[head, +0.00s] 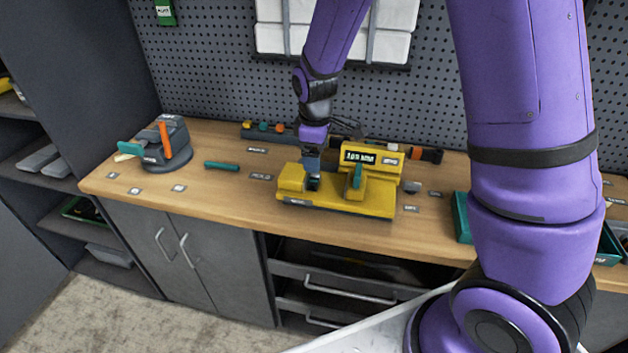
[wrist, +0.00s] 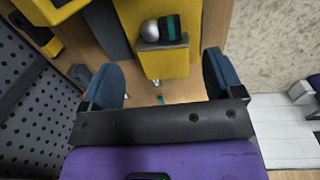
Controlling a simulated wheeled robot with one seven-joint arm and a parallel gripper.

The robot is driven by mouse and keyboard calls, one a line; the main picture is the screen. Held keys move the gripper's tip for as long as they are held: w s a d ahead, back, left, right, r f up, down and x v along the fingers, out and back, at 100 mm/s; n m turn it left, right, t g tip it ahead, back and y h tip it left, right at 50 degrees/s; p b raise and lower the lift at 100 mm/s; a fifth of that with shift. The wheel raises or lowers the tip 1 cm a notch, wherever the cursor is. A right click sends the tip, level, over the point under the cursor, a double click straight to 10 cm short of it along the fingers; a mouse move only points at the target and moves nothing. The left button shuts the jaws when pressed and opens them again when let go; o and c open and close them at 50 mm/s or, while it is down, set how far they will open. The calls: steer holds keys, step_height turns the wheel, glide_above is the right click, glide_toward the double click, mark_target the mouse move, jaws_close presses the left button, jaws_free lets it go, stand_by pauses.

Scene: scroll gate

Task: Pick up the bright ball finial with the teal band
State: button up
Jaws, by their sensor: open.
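The ball finial (wrist: 150,30) shows in the wrist view as a bright silvery ball with a dark body and a teal band to its right. It sits at a grey block (wrist: 160,44) on the yellow fixture (wrist: 165,66). My gripper (wrist: 162,82) is open, its two blue fingers apart with nothing between them. The finial lies beyond the fingers, near the top of the wrist view, between their lines. In the head view my gripper (head: 312,168) is over the left part of the yellow fixture (head: 335,206). I cannot make out the finial there.
A taller yellow housing with a display (head: 371,157) stands right of my gripper. A grey device with an orange lever (head: 165,145) is at the left of the wooden bench (head: 215,190). A teal bar (head: 222,165) lies between. A teal bin (head: 462,217) is at the right.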

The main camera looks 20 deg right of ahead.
mark_target(317, 178)
steer(key=shift+w+d+f, duration=0.1)
steer(key=shift+d+f, duration=0.05)
steer(key=shift+f, duration=1.9)
steer(key=shift+d+f, duration=0.1)
steer(key=shift+f, duration=1.9)
steer(key=c, duration=1.1)
steer(key=shift+r, duration=0.15)
